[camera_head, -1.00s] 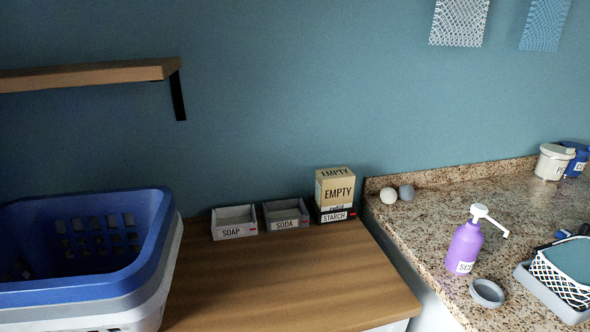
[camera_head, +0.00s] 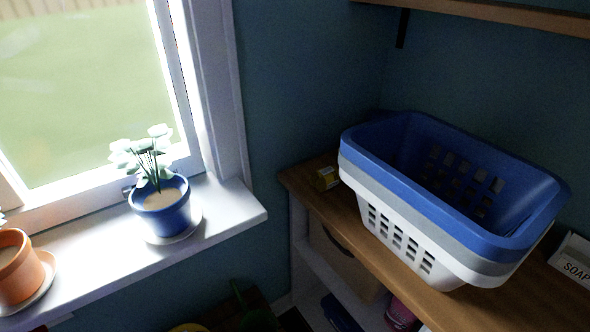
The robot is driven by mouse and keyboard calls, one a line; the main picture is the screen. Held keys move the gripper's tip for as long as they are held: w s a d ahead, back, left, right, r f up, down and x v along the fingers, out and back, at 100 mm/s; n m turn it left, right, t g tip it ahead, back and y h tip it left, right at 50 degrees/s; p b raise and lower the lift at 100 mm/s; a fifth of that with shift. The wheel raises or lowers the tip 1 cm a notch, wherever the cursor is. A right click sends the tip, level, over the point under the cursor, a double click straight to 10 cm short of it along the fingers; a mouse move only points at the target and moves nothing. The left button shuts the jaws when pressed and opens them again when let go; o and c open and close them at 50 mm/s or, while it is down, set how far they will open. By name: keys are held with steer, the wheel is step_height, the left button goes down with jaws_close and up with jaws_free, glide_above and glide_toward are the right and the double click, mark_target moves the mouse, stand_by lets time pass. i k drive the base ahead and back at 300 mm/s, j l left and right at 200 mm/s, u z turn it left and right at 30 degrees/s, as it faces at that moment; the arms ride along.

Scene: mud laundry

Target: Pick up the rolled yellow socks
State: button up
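I cannot make out any rolled yellow socks for certain in this view. A small yellow item (camera_head: 327,178) lies on the wooden counter beside the left end of the stacked laundry baskets; it looks like a small labelled box or tin, but the corner is dim. A sliver of another yellow thing (camera_head: 190,328) shows at the bottom edge, mostly cut off, and I cannot tell what it is. The inside of the top basket is dark, and its floor is hidden. My gripper is not in view.
Stacked blue, grey and white baskets (camera_head: 470,235) cover much of the wooden counter (camera_head: 322,213). Below are a cardboard-coloured bin (camera_head: 345,262) and a pink item (camera_head: 400,315). A blue flowerpot (camera_head: 162,208) and an orange pot (camera_head: 18,268) stand on the white windowsill (camera_head: 95,262).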

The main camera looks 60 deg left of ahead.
mark_target(326, 178)
steer(key=u, duration=1.4)
steer(key=i+l+u, duration=0.1)
steer(key=i+l, duration=0.25)
steer(key=l, duration=0.25)
steer(key=i+l+u, duration=0.15)
steer(key=i+l, duration=0.2)
steer(key=l, duration=0.3)
steer(key=u, duration=0.05)
